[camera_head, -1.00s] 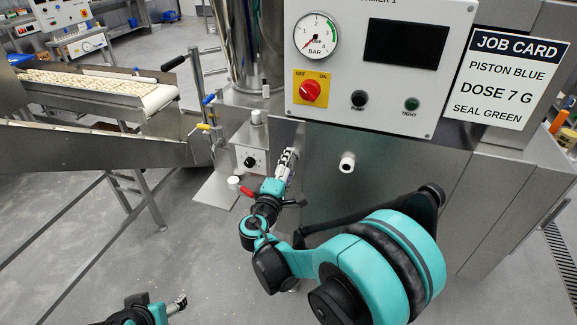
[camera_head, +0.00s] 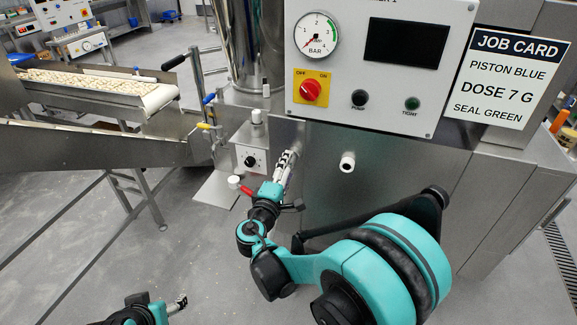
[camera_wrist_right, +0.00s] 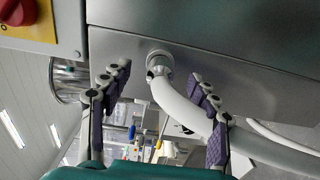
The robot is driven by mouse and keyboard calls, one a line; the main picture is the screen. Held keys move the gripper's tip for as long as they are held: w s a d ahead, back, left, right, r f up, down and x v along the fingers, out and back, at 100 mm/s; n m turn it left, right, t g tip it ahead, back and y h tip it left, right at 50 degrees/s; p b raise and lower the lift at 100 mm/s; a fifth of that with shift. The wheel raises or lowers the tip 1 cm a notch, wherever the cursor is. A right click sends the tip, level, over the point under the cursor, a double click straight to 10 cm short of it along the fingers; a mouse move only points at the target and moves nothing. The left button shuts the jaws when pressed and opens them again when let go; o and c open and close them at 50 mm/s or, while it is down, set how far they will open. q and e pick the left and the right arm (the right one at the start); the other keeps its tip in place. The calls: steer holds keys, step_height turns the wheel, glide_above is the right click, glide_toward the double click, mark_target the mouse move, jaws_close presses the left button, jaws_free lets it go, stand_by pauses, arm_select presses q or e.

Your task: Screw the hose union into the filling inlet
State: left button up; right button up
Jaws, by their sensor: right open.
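In the right wrist view the hose union (camera_wrist_right: 159,63), a grey ringed collar, is at the steel machine face. The white hose (camera_wrist_right: 185,108) bends from it to the lower right. The filling inlet behind the union is hidden; I cannot tell how far the union is screwed in. My right gripper (camera_wrist_right: 158,78) is open, its fingers on either side of the union and hose, with gaps showing. In the head view my right gripper (camera_head: 286,168) is close to the machine front. My left gripper (camera_head: 180,303) is low at the left, away from the machine, too small to read.
The control panel (camera_head: 375,60) with gauge, red switch and dark screen overhangs the machine front. A white round stub (camera_head: 347,163) sticks out right of my right gripper. A small box with a knob (camera_head: 252,161) stands to its left. Open floor lies at the lower left.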

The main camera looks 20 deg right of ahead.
steer(key=shift+v, duration=2.7)
steer(key=v, duration=1.2)
steer(key=s+d+f+m+g+y, duration=0.35)
steer(key=d+f+g, duration=0.35)
steer(key=d, duration=0.4)
steer(key=s+a+f+m+y, duration=0.1)
steer(key=s+m+y, duration=0.5)
steer(key=s+m, duration=0.1)
steer(key=shift+s+a+f+m+g, duration=0.25)
steer(key=shift+s+f+m+g, duration=0.15)
steer(key=shift+s, duration=0.35)
steer(key=shift+y, duration=0.25)
